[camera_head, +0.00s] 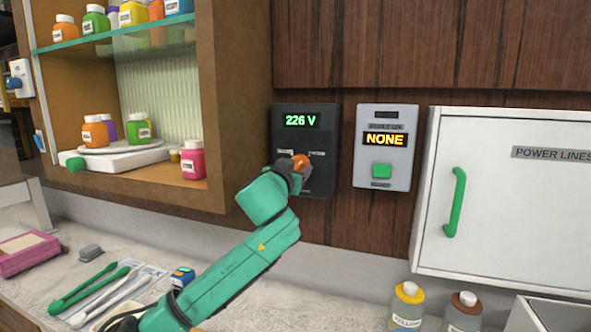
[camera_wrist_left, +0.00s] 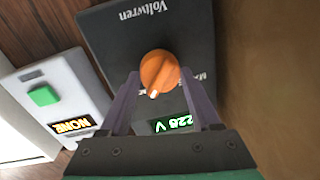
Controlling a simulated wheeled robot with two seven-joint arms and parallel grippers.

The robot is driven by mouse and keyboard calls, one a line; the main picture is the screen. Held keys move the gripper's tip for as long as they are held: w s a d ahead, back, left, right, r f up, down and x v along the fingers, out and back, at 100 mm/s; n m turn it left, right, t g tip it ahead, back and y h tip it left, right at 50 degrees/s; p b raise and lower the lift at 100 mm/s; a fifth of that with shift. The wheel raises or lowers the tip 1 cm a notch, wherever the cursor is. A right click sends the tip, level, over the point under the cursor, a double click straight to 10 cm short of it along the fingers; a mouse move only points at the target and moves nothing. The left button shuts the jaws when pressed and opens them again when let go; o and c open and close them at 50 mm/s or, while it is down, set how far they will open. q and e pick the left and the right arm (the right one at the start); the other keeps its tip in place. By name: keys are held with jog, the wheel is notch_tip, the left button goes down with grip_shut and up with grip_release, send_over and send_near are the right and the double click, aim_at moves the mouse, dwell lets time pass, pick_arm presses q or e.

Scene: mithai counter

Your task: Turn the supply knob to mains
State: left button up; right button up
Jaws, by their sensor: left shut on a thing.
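The supply knob is orange with a pale pointer mark, and in the left wrist view the knob (camera_wrist_left: 158,72) sits on a dark panel (camera_wrist_left: 112,28) marked "Voltwren". In the head view the dark panel (camera_head: 284,140) is on the wooden wall and its green display (camera_head: 301,121) reads "226 V". The knob (camera_head: 301,162) shows there beside my gripper. My left gripper (camera_head: 292,172) is at the panel. In its wrist view the gripper (camera_wrist_left: 160,90) has its two fingers on either side of the knob, shut on it. The small panel labels are partly hidden. My right gripper is not in view.
A grey box (camera_head: 372,150) with a "NONE" display and green button is right of the panel. A white cabinet (camera_head: 495,200) with a green handle stands farther right. Bottles (camera_head: 407,300) stand below it. An open wooden shelf (camera_head: 235,90) with jars is at left.

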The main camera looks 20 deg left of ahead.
pick_arm(q)
jog(key=shift+f+n, duration=0.1)
jog(key=shift+n, duration=0.2)
jog(key=shift+n+b, duration=0.55)
jog(key=shift+n, duration=1.25)
jog(key=n, duration=0.4)
jog(key=shift+g+b, duration=0.3)
jog(key=shift+b, duration=0.1)
jog(key=n+p, duration=0.1)
jog(key=n, duration=0.3)
jog(key=shift+n+h, duration=0.3)
jog(key=n+p, duration=0.1)
jog(key=n, duration=0.3)
jog(key=shift+a+h+p, duration=0.15)
jog(key=shift+h+p, duration=0.15)
jog(key=shift+p, duration=0.1)
jog(key=o, duration=1.4)
